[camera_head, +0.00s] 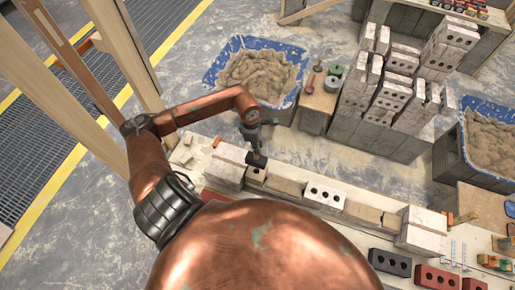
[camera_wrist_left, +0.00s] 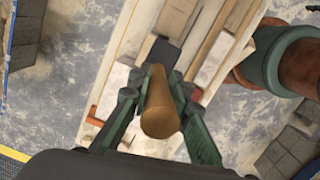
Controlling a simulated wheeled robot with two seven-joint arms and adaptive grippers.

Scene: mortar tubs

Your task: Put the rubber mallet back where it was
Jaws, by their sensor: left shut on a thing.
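My left gripper (camera_head: 251,128) reaches in from the left in the head view, over the row of bricks and planks. It is shut on the rubber mallet, whose dark head (camera_head: 256,160) hangs below the fingers, close above the row or touching it; I cannot tell which. In the left wrist view the mallet's wooden handle (camera_wrist_left: 160,112) stands between the green fingers of the left gripper (camera_wrist_left: 161,100). The black head (camera_wrist_left: 161,53) shows beyond the handle, over the planks. My right gripper is not in view.
The board with bricks (camera_head: 325,194) runs across the front. Behind are a blue tub of mortar (camera_head: 211,75), a small box with tools (camera_head: 319,101) and tall brick stacks (camera_head: 366,120). Wooden posts (camera_head: 125,45) stand at the left. Bare floor (camera_head: 310,150) lies behind the board.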

